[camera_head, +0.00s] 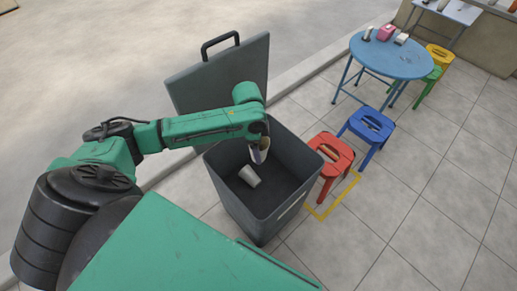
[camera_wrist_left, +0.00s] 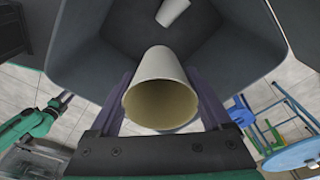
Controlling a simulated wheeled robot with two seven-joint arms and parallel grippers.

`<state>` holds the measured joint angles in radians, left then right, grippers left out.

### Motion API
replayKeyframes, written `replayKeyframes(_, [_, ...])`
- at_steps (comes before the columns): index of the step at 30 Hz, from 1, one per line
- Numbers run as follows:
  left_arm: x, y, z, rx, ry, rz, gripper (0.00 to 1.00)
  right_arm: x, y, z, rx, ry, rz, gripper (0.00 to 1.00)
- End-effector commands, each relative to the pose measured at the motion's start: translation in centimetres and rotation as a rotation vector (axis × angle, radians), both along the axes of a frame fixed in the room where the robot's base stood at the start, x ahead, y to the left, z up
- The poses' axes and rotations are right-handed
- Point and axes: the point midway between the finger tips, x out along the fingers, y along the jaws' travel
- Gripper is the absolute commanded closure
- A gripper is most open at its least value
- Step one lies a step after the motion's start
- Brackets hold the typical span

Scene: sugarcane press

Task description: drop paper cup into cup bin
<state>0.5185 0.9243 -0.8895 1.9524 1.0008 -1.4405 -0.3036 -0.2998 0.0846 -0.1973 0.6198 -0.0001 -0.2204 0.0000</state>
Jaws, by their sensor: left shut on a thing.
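My left gripper (camera_head: 261,147) reaches over the open dark grey bin (camera_head: 240,210) from the left. It is shut on a paper cup (camera_head: 260,153), which is partly hidden by the arm in the head view. In the left wrist view the held cup (camera_wrist_left: 160,90) sits between the two fingers, its open mouth towards the camera and its base pointing into the bin. Another white cup (camera_head: 249,176) lies tilted inside the bin; it also shows at the top of the left wrist view (camera_wrist_left: 172,11).
The bin's lid (camera_head: 222,80) stands open at its back. A red stool (camera_head: 332,153) and a blue stool (camera_head: 371,124) stand right of the bin. A round blue table (camera_head: 390,58) with small items is farther back. Paving at the lower right is clear.

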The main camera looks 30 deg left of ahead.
Motion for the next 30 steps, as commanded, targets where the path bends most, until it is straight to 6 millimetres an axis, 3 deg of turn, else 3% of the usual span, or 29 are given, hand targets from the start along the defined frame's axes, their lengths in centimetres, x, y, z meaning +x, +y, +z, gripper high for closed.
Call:
replayKeyframes(8, [0.0,0.0,-0.1,0.000,-0.001,0.000,0.69,-0.1,1.0,-0.4,0.013,0.001,0.000,0.50])
replayKeyframes(9, [0.0,0.0,-0.2,0.000,-0.001,0.000,0.06,-0.1,1.0,-0.4,0.013,0.001,0.000,0.50])
replayKeyframes(10, [0.0,0.0,-0.2,0.000,-0.001,0.000,0.00,-0.1,0.9,-0.4,0.013,0.001,0.001,0.50])
replayKeyframes(20, [0.0,0.1,0.7,0.000,-0.002,0.000,0.00,-0.1,0.6,-0.1,0.008,0.001,0.002,0.50])
replayKeyframes(23, [-0.1,0.3,2.7,0.001,-0.004,-0.001,0.00,0.0,0.5,0.5,0.007,0.001,0.003,0.50])
replayKeyframes(30, [-0.4,1.1,10.0,0.000,-0.005,0.000,0.00,0.0,0.3,2.1,0.004,0.000,0.002,0.50])
